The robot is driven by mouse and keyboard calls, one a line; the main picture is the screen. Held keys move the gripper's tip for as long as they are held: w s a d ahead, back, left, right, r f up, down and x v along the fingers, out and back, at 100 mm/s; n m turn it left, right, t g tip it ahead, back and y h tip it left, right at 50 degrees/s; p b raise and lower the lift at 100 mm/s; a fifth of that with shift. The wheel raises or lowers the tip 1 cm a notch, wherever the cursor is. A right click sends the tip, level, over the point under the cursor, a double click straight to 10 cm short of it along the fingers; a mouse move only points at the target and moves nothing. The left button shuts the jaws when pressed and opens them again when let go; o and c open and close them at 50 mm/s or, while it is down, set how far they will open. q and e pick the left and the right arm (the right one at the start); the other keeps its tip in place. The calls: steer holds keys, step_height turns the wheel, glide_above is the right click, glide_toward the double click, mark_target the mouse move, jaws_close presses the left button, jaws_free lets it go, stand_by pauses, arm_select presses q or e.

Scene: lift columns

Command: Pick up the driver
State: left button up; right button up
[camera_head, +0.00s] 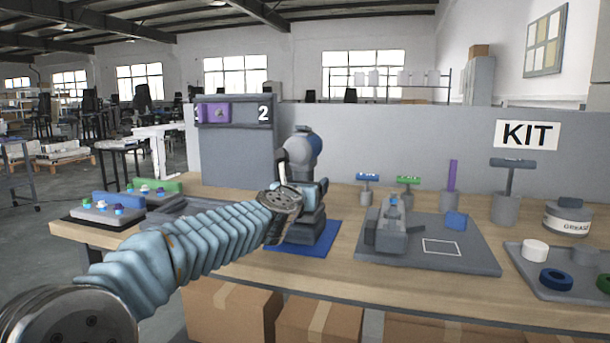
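My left arm comes in from the lower left, its wrist in front of a dark upright tool with a blue rounded top (302,152), which stands over a blue mat (322,246). This may be the driver; I cannot be sure. My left gripper (274,228) is mostly hidden at the wrist end, its fingers not clear. I cannot tell whether it touches the tool. T-handled tools with a blue handle (367,177), a green handle (408,180) and a grey handle (513,163) stand upright in holders to the right. My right gripper is out of view.
A grey plate (462,257) carries a clamp-like fixture (390,226) and a blue block (456,220). A grease tin (567,218) and a parts tray (540,292) are at right. Small trays (105,214) stand at left. A grey panel (238,165) rises behind. The front bench strip is clear.

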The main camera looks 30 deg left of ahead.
arm_select(q)
steer(key=shift+w+a, duration=0.1)
steer(key=shift+w, duration=0.15)
jaws_close()
steer(key=shift+r, duration=0.1)
steer(key=shift+r, duration=0.1)
